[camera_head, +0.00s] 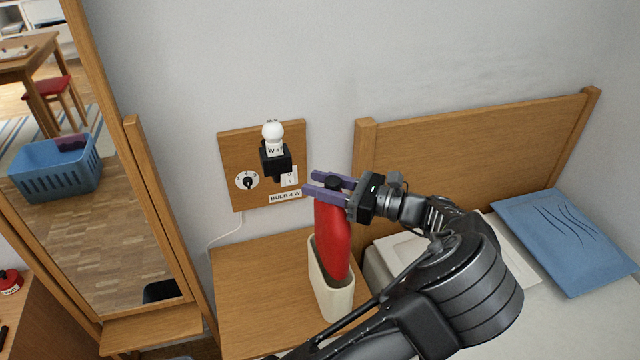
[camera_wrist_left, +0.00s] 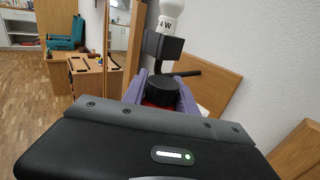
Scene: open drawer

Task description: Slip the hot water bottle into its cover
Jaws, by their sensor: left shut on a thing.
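The red hot water bottle (camera_head: 333,238) hangs upright, slightly tilted, with its dark cap at the top; the cap (camera_wrist_left: 163,92) also shows in the left wrist view. My left gripper (camera_head: 322,183) is shut on the bottle at its cap and neck, with purple fingers on either side. The cream cover (camera_head: 332,303) stands open-topped on the wooden bedside table. The bottle's lower end is at the cover's mouth and appears to be inside it; how deep is hidden. My right gripper is not in view.
A wall board (camera_head: 228,150) with a bulb (camera_head: 273,133), socket and dial is just behind the gripper. The bedside table (camera_head: 250,290) is clear left of the cover. A bed with a wooden headboard (camera_head: 470,140) and blue pillow (camera_head: 560,240) is right. A mirror (camera_head: 120,230) stands left.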

